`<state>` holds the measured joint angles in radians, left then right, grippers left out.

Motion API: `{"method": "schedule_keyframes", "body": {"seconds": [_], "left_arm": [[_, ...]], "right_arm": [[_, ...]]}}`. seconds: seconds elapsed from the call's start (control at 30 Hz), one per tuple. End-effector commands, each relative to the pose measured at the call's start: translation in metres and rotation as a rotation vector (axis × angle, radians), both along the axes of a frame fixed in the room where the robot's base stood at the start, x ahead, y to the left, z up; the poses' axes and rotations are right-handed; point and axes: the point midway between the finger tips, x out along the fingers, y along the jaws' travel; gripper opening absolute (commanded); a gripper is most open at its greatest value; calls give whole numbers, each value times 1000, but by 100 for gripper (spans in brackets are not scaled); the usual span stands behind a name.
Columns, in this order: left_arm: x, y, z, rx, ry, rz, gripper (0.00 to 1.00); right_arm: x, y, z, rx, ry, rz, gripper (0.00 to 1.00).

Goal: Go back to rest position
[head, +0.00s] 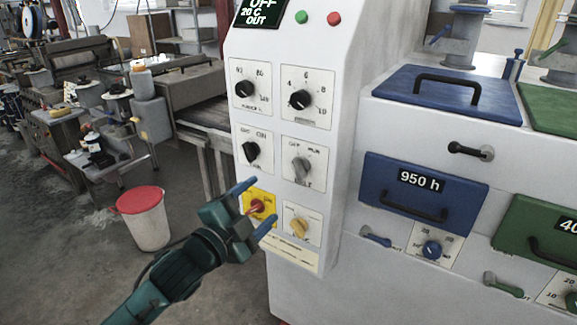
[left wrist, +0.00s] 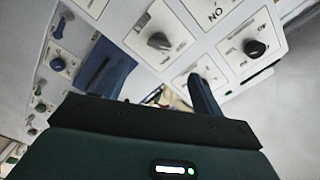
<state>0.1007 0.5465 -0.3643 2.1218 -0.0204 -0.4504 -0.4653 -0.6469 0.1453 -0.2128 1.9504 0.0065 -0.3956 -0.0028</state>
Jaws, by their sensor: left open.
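My left gripper (head: 256,212) is open in front of the lower part of the white control panel (head: 262,65) in the head view. Its blue fingertips stand on either side of a red switch (head: 257,206) on a yellow plate; I cannot tell whether they touch it. In the left wrist view the two fingers (left wrist: 158,88) are apart, with the panel's grey knob (left wrist: 159,41) and black knob (left wrist: 255,47) beyond them. The red switch is mostly hidden there. My right gripper is not in view.
A machine with a blue lid (head: 447,92), a blue drawer marked 950 h (head: 423,190) and a green drawer (head: 540,235) stands to the right. A white bucket with a red lid (head: 141,200) stands on the floor at left.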

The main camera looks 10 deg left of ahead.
Motion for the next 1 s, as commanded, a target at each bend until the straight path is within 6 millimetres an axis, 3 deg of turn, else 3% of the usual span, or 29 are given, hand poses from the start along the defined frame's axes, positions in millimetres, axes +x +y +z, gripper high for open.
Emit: {"method": "schedule_keyframes", "body": {"seconds": [0.13, 0.27, 0.4, 0.5, 0.6, 0.7, 0.8, 1.0], "left_arm": [[-9, -1, -34, -73, 91, 16, 69], [-39, -2, -108, -243, 291, 69, 69], [-94, -4, -196, -462, 541, 176, 69], [-139, -5, -245, -591, 688, 265, 69], [-178, -6, -279, -685, 797, 344, 69], [-204, -7, -299, -745, 864, 400, 69], [-217, -8, -307, -773, 894, 428, 69], [-219, -8, -309, -779, 899, 433, 69]], "right_arm": [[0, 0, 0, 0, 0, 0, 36], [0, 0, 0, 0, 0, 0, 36], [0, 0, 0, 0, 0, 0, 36], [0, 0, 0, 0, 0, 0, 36], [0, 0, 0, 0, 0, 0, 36], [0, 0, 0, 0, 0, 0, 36], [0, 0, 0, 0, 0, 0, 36], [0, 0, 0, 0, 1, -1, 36]]}}
